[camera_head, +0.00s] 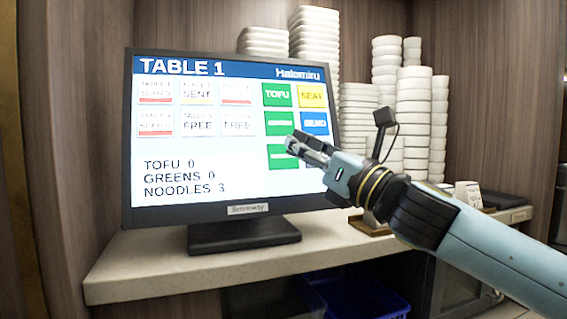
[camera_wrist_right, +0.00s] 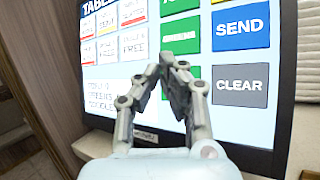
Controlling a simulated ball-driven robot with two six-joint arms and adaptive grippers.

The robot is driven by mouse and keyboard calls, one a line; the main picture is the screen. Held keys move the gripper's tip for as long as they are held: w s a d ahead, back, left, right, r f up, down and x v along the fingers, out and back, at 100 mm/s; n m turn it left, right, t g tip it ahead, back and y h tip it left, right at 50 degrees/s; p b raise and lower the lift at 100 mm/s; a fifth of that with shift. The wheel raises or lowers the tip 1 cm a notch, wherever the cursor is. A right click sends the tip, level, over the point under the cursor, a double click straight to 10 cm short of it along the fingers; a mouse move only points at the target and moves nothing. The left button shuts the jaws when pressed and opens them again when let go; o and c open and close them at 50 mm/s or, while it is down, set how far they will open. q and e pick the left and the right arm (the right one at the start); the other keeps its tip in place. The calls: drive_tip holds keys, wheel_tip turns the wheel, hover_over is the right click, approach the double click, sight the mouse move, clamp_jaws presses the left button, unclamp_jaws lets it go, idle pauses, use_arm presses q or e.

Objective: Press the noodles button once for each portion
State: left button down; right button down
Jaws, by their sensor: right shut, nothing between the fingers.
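The touchscreen (camera_head: 160,219) stands upright on the shelf and reads TABLE 1, with TOFU 0, GREENS 0 and NOODLES 3. Its lowest green button (camera_head: 279,161), below TOFU (camera_head: 276,95) and the greens button (camera_head: 279,123), is partly covered by my right gripper (camera_head: 291,143), so its label is not readable. My right gripper is shut and empty, its fingertips together in front of that green button in the wrist view (camera_wrist_right: 168,62). I cannot tell whether the tips touch the glass. My left gripper is not in view.
SEAT (camera_head: 311,96), SEND (camera_head: 314,123) and the grey CLEAR button (camera_wrist_right: 239,86) sit close to the right of the green buttons. Stacks of white bowls (camera_head: 413,115) stand behind the screen. A blue crate (camera_head: 355,297) is below the shelf (camera_head: 130,277).

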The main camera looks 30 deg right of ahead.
drive_tip(key=s, duration=0.1)
drive_tip(key=s+b, duration=0.1)
drive_tip(key=s+a+r, duration=0.1)
drive_tip(key=shift+s+b, duration=0.1)
drive_tip(key=shift+b, duration=0.3)
drive_tip(key=shift+d+f, duration=0.1)
idle(0.5)
